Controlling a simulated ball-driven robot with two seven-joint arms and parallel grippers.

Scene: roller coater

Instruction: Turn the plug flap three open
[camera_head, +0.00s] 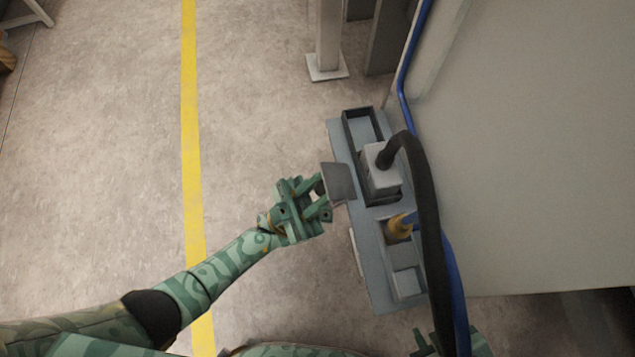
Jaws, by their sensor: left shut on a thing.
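A blue-grey socket panel (376,262) runs along the side of a large grey cabinet. A dark grey flap (338,182) sticks out from the panel's left side, beside the socket with the grey plug (381,172). My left gripper (322,196) is shut on this flap at its left edge; the fingertips are partly hidden. Which flap is number three cannot be read. Green parts of my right gripper (432,343) show at the bottom edge, partly behind the cables; its fingers cannot be made out.
A thick black cable (426,190) arches from the grey plug down the panel's right side. A yellow plug (398,226) with a blue cable sits below. The floor left of the panel is clear, with a yellow line (191,150).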

